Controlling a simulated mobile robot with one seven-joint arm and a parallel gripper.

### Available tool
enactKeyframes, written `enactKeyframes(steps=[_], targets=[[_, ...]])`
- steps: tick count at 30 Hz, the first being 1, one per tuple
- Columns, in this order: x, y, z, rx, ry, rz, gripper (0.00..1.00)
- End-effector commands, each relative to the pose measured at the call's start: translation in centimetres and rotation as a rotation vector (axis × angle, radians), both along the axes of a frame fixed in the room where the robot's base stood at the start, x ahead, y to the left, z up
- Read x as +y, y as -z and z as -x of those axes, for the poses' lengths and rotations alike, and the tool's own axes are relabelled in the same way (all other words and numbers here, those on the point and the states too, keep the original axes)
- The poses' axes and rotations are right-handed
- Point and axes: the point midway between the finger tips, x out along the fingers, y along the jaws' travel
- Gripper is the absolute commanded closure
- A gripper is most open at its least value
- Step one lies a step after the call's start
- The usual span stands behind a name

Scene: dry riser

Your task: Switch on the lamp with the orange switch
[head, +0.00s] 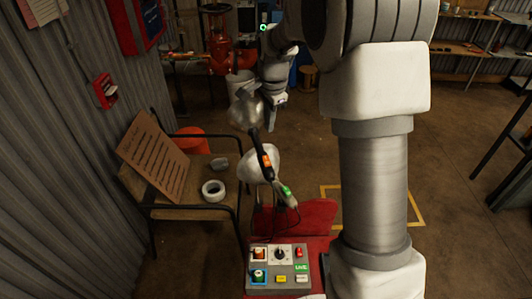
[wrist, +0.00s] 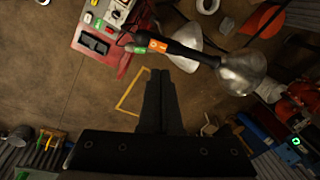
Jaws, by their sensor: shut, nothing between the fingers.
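A lamp with a silver shade (wrist: 242,72) and a dark handle with an orange switch (wrist: 158,46) shows in the wrist view. In the head view its orange switch (head: 266,160) sits below the shade (head: 245,110). A green switch (wrist: 140,50) is close beside it, seemingly on a second lamp with a pale shade (head: 262,166). I cannot tell whether either lamp is lit. My gripper (wrist: 160,74) is shut and empty, fingers together, apart from the switch. In the head view my gripper (head: 272,118) hangs beside the silver shade.
A control box (head: 280,288) with buttons, a knob and a green LIVE sign stands on a red surface (head: 318,215). A chair at left holds a printed board (head: 158,152) and a white tape roll (head: 213,190). A yellow floor outline (head: 415,205) lies on open floor.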

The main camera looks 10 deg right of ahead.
Motion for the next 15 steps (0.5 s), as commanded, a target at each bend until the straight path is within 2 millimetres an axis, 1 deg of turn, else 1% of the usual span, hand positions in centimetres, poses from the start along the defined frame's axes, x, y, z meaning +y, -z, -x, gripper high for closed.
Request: enactKeyframes(steps=[3, 6, 9, 15], targets=[[0.01, -0.03, -0.06, -0.006, 0.132, -0.025, 1.00], [0.00, -0.10, -0.10, -0.009, 0.206, -0.040, 1.00], [-0.02, -0.14, -0.12, -0.011, 0.248, -0.048, 1.00], [-0.03, -0.16, -0.12, -0.011, 0.262, -0.051, 1.00]])
